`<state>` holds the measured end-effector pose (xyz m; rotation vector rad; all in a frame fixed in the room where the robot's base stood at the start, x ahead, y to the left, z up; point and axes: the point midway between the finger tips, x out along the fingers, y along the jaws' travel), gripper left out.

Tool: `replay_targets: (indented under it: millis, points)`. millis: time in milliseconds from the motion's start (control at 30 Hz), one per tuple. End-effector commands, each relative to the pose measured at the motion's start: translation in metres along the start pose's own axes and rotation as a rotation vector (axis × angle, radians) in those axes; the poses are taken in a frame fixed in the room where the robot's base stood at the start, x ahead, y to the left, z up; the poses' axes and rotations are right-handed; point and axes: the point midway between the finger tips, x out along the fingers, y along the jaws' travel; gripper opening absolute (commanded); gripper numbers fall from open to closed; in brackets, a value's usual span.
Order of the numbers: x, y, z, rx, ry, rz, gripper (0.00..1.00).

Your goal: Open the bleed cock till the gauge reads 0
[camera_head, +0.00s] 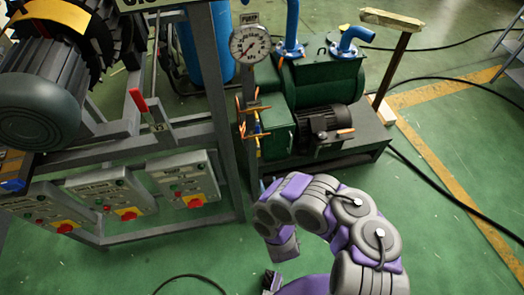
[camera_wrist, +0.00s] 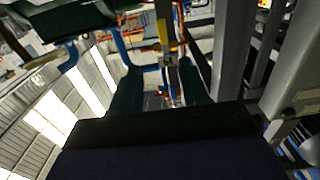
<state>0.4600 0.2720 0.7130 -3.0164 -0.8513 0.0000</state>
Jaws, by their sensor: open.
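The round white gauge (camera_head: 250,44), under a small "PUMP" plate, stands atop a grey post. Its needle and reading are too small to tell surely. Below it are small brass-coloured valve fittings with orange levers (camera_head: 253,109) and a yellow handle (camera_head: 257,127); I cannot tell surely which is the bleed cock. A yellow handle (camera_wrist: 162,32) on pipework also shows in the wrist view, at the top centre. My gripper (camera_head: 272,281) is low in the head view, below and apart from the valves, open and holding nothing visible. A dark block fills the bottom of the wrist view.
A green pump (camera_head: 325,85) with blue pipes and a dark motor (camera_head: 325,122) stands right of the valves. A grey frame with control boxes (camera_head: 110,195) is at left. Black cables cross the green floor (camera_head: 440,190).

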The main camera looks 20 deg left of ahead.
Motion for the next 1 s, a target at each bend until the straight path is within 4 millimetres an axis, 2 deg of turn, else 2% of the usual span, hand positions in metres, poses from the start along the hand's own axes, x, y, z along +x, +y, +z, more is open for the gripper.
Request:
replay_targets:
  millis: [433,1000]
  points:
    - [0.03,0.003,-0.004,0.0,0.004,0.005,0.45]
    - [0.056,-0.001,-0.001,-0.005,0.001,-0.003,0.45]
